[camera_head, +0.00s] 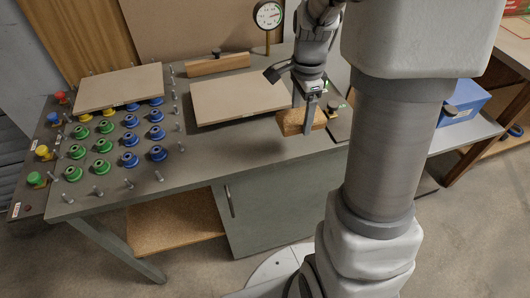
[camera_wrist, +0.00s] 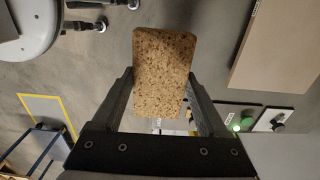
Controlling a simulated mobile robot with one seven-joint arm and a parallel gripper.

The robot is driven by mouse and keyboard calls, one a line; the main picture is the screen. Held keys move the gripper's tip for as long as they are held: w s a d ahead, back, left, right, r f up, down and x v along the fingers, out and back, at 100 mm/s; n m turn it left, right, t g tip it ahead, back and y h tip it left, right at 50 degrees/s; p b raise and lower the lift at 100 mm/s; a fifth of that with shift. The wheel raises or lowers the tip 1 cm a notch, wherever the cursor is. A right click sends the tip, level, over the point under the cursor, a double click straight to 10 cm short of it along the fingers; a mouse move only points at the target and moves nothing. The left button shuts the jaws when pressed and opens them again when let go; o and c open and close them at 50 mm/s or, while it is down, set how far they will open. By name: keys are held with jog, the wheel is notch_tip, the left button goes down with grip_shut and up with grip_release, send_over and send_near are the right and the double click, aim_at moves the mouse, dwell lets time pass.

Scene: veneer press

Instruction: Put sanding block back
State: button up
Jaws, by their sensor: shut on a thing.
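The sanding block is a brown, speckled cork-like block (camera_head: 292,124), seen near the front right edge of the workbench (camera_head: 210,168). My gripper (camera_head: 309,103) is shut on it from above. In the wrist view the sanding block (camera_wrist: 165,62) sits between the two dark fingers of my gripper (camera_wrist: 162,80), one on each side. The block appears to be held above the bench, but the exact gap below it cannot be told. Its place for being put back is not clearly marked in these views.
A flat tan panel (camera_head: 238,98) lies left of the block. Rows of green and blue knobs (camera_head: 130,139) and upright pins fill the bench's left part. A dial gauge (camera_head: 267,15) stands behind. A blue box (camera_head: 462,100) sits on the right beyond my arm.

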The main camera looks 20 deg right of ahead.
jog(key=shift+s+f, duration=0.15)
jog(key=shift+s, duration=0.1)
jog(key=shift+a+f, duration=0.2)
jog(key=shift+a, duration=0.1)
jog(key=b, duration=0.1)
send_over(256, 148)
notch_tip(256, 148, down, 7)
jog(key=shift+r, duration=0.2)
jog(key=shift+f, duration=1.95)
jog(key=shift+b, duration=0.3)
jog(key=shift+f, duration=0.2)
jog(key=o, duration=1.2)
